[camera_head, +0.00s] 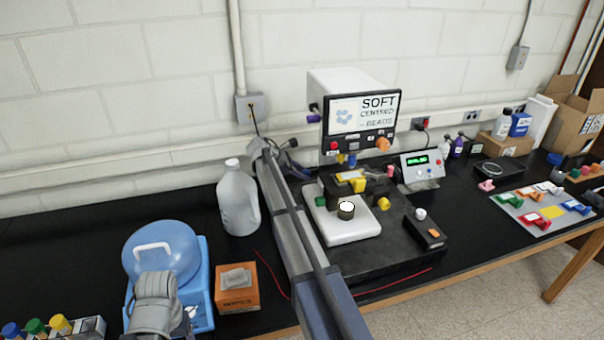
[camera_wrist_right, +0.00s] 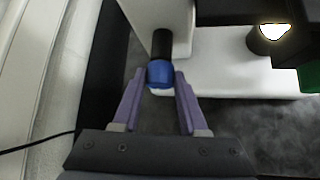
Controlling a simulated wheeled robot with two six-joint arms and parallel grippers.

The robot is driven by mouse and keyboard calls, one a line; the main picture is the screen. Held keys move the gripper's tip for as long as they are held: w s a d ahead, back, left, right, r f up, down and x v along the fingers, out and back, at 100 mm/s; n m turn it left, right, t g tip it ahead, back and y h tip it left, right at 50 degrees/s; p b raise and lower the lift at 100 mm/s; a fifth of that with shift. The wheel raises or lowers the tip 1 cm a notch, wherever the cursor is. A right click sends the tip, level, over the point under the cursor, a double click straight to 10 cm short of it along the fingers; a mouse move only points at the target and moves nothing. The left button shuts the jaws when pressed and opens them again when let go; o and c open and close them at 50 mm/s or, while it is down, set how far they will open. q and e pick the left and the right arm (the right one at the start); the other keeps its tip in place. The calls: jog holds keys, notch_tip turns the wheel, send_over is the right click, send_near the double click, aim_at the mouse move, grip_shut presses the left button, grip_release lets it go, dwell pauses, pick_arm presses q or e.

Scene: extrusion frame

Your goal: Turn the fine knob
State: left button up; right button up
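A blue knob (camera_wrist_right: 160,73) on a black shaft sticks out from the side of a white instrument body in the right wrist view. The frames do not label it as fine or coarse. The two purple fingers of my right gripper (camera_wrist_right: 160,78) are open on either side of this knob, with small gaps still showing. In the head view my right arm crosses in front of the bench instrument (camera_head: 345,226), and the blue knob cannot be made out behind it. My right gripper (camera_head: 290,162) is partly hidden there. My left gripper cannot be seen.
A display box (camera_head: 361,117) stands above the instrument. A green-readout controller (camera_head: 421,165) is to its right. A plastic jug (camera_head: 238,199) stands left of my right arm. An orange wipes box (camera_head: 237,296) and a blue device (camera_head: 165,252) are at the front left.

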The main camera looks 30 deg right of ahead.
grip_shut()
jog(key=m+t+b, duration=0.1)
jog(key=t+b, duration=0.1)
jog(key=m+t+h+b, duration=0.1)
jog(key=t+b, duration=0.1)
jog(key=shift+s+a+f+h, duration=0.1)
jog(key=shift+s+f+h, duration=0.05)
jog(key=shift+s+h, duration=0.15)
jog(key=o, duration=0.6)
grip_release()
jog(key=shift+c, duration=0.2)
